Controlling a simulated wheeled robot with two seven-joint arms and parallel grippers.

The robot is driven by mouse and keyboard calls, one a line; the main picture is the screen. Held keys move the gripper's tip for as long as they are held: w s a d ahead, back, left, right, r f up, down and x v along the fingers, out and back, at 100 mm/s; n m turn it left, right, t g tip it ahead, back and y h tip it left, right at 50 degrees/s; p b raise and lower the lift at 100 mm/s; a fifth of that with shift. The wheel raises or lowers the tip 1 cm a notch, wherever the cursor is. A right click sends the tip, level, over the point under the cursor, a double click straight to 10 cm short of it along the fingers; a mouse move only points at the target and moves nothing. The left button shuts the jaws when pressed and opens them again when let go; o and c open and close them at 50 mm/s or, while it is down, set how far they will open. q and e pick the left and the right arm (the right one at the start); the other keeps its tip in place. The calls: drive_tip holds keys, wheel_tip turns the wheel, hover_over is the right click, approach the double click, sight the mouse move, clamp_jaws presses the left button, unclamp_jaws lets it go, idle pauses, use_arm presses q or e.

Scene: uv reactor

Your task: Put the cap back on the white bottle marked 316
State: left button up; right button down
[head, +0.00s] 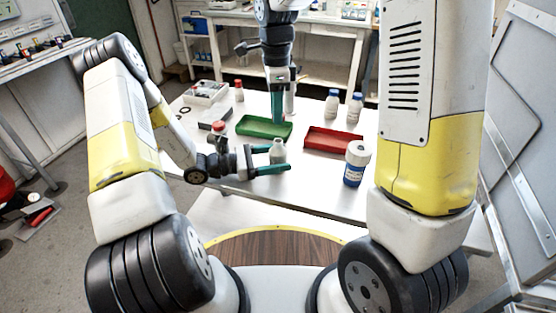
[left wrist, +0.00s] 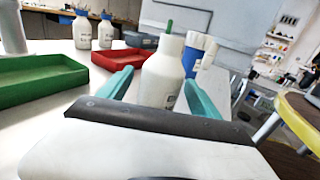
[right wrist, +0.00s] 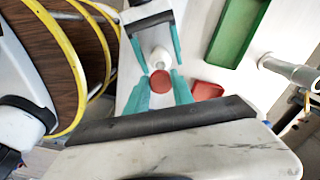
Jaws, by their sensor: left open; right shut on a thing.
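A white bottle (head: 278,153) stands upright on the table, between the fingers of my left gripper (head: 270,161). Its 316 marking is not readable. My left gripper is open, with a finger on each side of the bottle (left wrist: 160,80) in the left wrist view. No cap shows on its neck there. My right gripper (head: 277,122) points down from above, over the bottle. In the right wrist view it is shut on a red cap (right wrist: 160,82), and the white bottle (right wrist: 160,60) shows just beyond the cap.
A green tray (head: 245,134) and a red tray (head: 310,146) lie behind the bottle. A blue-labelled bottle (head: 355,168) stands at the right near the table edge. Two blue-capped bottles (head: 332,105) stand at the back. A red-capped container (head: 218,130) is beside my left arm.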

use_arm(q)
clamp_jaws()
use_arm(e)
hover_over(276, 141)
drive_tip(key=shift+w+f, duration=0.1)
drive_tip(key=shift+f, duration=2.4)
drive_tip(key=shift+f, duration=0.9)
drive_tip(key=shift+f, duration=0.55)
